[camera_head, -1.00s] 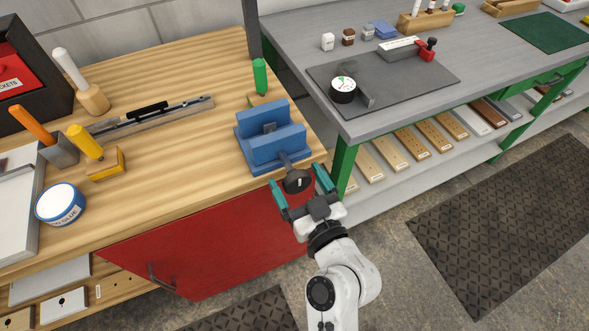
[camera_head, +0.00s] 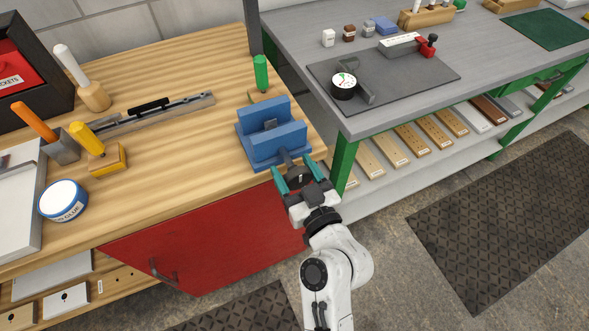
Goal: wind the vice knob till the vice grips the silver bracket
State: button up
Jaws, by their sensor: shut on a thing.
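The blue vice (camera_head: 277,143) stands at the right front edge of the wooden bench. The silver bracket (camera_head: 270,124) shows as a small grey piece between its jaws; I cannot tell whether both jaws touch it. The dark round vice knob (camera_head: 299,177) sticks out from the vice's front on a short shaft. My gripper (camera_head: 294,174) reaches up from below with its teal fingers on either side of the knob, shut on it. The gripper's body hides part of the knob.
A green-handled tool (camera_head: 260,74) stands behind the vice. A yellow-handled tool (camera_head: 97,147) and a glue tin (camera_head: 64,201) are on the bench's left. The grey table (camera_head: 395,119) with a dial gauge (camera_head: 344,85) stands to the right. The red cabinet door (camera_head: 200,245) is below.

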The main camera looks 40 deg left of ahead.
jog(key=shift+c, duration=0.7)
jog(key=shift+m, duration=0.3)
jog(key=m, duration=0.2)
jog(key=shift+m, duration=0.4)
jog(key=m, duration=0.5)
jog(key=shift+p, duration=0.35)
jog(key=m+p, duration=0.1)
jog(key=m, duration=0.4)
jog(key=shift+f+m+p, duration=0.1)
jog(key=shift+m+p, duration=0.9)
jog(key=shift+m, duration=1.2)
